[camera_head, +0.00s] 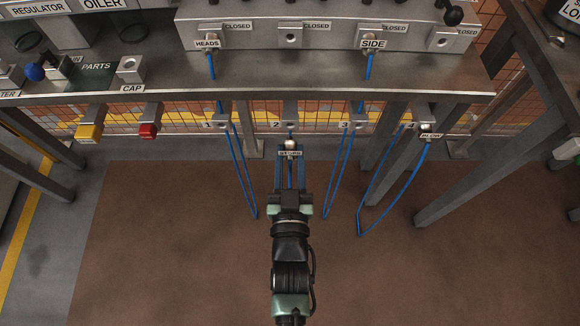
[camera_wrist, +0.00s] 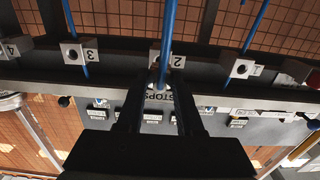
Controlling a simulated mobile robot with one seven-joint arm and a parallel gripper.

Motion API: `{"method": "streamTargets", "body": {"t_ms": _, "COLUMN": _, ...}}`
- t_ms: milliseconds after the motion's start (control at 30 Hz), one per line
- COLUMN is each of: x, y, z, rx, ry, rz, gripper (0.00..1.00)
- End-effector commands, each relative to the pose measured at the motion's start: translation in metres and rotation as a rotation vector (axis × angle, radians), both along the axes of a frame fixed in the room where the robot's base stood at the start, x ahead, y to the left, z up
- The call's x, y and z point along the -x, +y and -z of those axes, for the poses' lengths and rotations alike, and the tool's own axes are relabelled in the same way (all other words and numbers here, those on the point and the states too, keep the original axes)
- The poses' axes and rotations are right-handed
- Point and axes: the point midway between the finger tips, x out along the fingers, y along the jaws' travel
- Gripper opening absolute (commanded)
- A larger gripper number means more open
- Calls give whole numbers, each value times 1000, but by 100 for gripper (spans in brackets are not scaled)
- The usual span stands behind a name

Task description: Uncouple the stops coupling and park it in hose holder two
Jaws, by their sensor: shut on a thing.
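The stops coupling (camera_head: 290,146), a small metal fitting with a name tag, is in my gripper (camera_head: 290,172) just in front of hose holder two (camera_head: 291,121) in the head view. My gripper is shut on it. In the wrist view the STOPS tag (camera_wrist: 160,97) shows between the fingers of my gripper (camera_wrist: 160,76), and its blue hose (camera_wrist: 168,25) crosses in front of holder two (camera_wrist: 175,61). The coupling overlaps the holder's line of sight, and I cannot tell whether they touch. The middle port (camera_head: 290,37) on the valve block is bare.
The heads coupling (camera_head: 207,40) and side coupling (camera_head: 373,42) sit on the valve block with blue hoses hanging. The blow coupling (camera_head: 430,134) is at holder four. Holders one (camera_head: 221,121) and three (camera_head: 359,121) flank holder two, with hoses hanging close by.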

Motion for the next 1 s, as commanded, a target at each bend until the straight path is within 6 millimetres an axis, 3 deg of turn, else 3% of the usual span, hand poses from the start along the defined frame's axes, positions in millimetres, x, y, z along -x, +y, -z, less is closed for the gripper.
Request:
{"method": "streamTargets", "body": {"t_ms": 300, "x": -15, "y": 0, "z": -1, "rx": 0, "ry": -1, "rz": 1, "gripper": 0}}
{"method": "streamTargets", "body": {"t_ms": 1000, "x": -15, "y": 0, "z": -1, "rx": 0, "ry": -1, "rz": 0, "gripper": 0}}
